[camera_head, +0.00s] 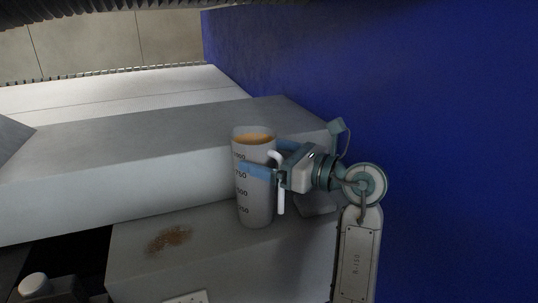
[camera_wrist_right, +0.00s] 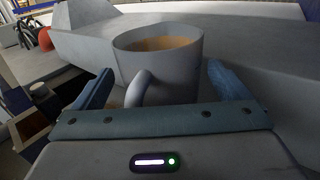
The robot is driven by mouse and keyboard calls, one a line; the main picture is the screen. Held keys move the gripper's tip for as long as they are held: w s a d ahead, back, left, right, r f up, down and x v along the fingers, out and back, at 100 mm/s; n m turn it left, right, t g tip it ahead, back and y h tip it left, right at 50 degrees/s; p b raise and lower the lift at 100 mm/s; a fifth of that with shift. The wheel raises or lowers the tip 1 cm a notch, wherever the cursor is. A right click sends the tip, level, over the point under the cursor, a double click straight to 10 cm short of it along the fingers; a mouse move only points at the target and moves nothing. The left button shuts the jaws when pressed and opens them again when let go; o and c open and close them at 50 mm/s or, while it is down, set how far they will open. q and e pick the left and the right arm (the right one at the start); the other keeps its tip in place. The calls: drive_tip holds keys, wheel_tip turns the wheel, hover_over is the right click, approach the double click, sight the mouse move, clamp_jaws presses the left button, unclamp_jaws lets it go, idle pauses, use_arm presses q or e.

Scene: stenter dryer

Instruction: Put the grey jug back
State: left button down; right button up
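The grey jug (camera_head: 256,208) is a tall cup with dark volume marks and orange-brown contents. It is upright, and its base appears to be on the lower grey surface (camera_head: 215,228). My right gripper (camera_head: 270,160) reaches it from the right, with one blue finger across its near side and the other partly hidden behind it. In the right wrist view the jug (camera_wrist_right: 160,65) is between the two fingers (camera_wrist_right: 160,85), its handle (camera_wrist_right: 138,88) facing the palm. Whether both fingers press on it cannot be told. My left gripper is not in view.
A higher grey block (camera_head: 120,155) stands right behind the jug. A brown stain (camera_head: 168,239) marks the lower surface left of the jug. A blue wall (camera_head: 440,100) fills the right side. A dark gap (camera_head: 75,250) lies left of the lower surface.

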drive_tip(key=shift+s+r, duration=0.1)
drive_tip(key=shift+r, duration=0.05)
drive_tip(key=b+v, duration=0.4)
drive_tip(key=v, duration=0.3)
drive_tip(key=shift+d, duration=0.25)
drive_tip(key=shift+s, duration=0.1)
idle(0.5)
